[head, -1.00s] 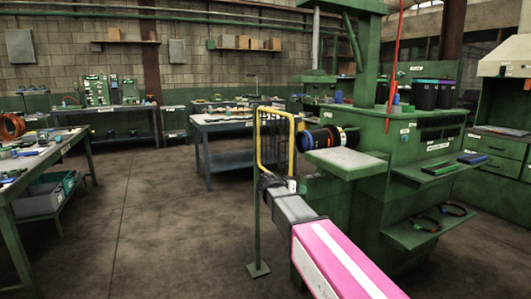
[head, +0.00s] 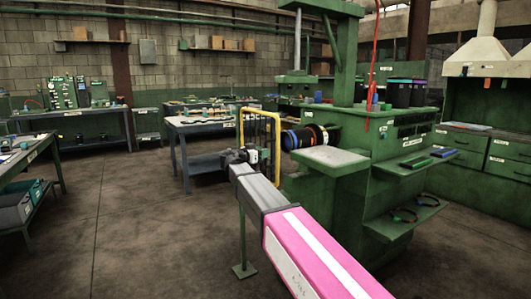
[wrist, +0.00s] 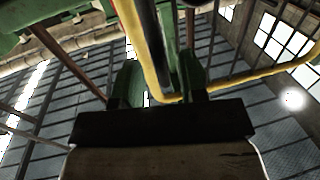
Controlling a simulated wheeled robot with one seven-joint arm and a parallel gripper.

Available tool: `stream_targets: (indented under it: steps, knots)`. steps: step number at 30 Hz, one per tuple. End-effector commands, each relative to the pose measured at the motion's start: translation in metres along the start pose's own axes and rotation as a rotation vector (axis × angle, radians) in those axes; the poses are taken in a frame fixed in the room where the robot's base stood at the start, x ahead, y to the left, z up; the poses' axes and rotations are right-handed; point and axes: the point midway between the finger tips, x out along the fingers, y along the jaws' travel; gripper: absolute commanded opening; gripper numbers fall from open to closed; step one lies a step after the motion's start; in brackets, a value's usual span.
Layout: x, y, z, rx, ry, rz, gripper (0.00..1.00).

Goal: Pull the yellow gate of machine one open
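Machine one is probably the green machine (head: 340,190) with the grey ledge, though no label naming it is legible. The yellow gate (head: 278,150) is a tube frame with dark upright bars, standing at the machine's left side by a green post. My gripper (head: 252,155) is at the gate's left part, around mid-height. In the wrist view, my gripper's two green fingers (wrist: 160,80) are apart. The yellow gate tube (wrist: 150,50) runs down between them and bends to the right near their bases. A gap shows beside the tube; whether a finger touches it is unclear.
Black and coloured rings (head: 305,137) stick out from the machine just right of the gate. The grey ledge (head: 333,158) juts out beside my arm. A blue-legged table (head: 205,125) stands behind the gate. The floor (head: 130,215) at left is free.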

Motion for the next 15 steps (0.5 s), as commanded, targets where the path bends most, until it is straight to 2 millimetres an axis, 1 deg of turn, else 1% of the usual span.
stream_targets:
  steps: [1, 6, 10, 15]
  knots:
    - [0.008, -0.001, 0.000, 0.000, 0.000, 0.001, 0.38]
    - [0.022, 0.000, 0.000, -0.001, -0.001, 0.001, 0.38]
    - [0.026, 0.000, 0.000, -0.001, -0.001, 0.000, 0.38]
    - [0.027, 0.000, 0.000, -0.001, -0.001, 0.000, 0.38]
